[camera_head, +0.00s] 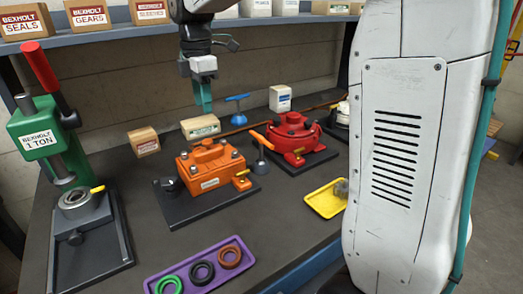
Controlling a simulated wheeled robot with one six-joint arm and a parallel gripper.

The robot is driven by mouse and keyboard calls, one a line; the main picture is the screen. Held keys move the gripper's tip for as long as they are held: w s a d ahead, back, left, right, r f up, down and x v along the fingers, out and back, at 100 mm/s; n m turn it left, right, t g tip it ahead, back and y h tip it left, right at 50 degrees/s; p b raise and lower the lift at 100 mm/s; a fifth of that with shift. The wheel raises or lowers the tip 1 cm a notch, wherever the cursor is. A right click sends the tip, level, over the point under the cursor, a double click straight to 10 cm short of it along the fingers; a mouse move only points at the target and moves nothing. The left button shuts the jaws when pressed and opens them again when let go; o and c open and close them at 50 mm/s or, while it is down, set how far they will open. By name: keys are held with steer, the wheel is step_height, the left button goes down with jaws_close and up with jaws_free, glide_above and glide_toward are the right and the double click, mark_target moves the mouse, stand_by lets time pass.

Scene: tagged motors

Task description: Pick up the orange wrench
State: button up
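The orange wrench seems to be the tool with a slanted orange handle (261,139), upright on a dark round base between the orange motor and the red motor. My gripper (203,102) points down with teal fingers, above the bench and up and left of that tool in the picture, clear of it. The fingers overlap from this angle, so their gap is hidden. Nothing shows held between them.
An orange motor (210,168) stands close left of the tool, and a red motor (295,137) close right. A blue-handled tool (237,98) stands behind. A green press (45,135) is at left. A purple tray (175,268) with rings and a yellow tray (322,203) are in front.

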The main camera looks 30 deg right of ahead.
steer(key=s+d+f+m, duration=0.2)
steer(key=d+f+m, duration=0.3)
steer(key=d, duration=0.5)
steer(key=m, duration=1)
glide_above(261, 137)
step_height(261, 137, down, 3)
steer(key=shift+s+a+f, duration=0.1)
steer(key=shift+f+m, duration=0.2)
steer(key=shift+m, duration=1.2)
steer(key=shift+f, duration=3.95)
jaws_close()
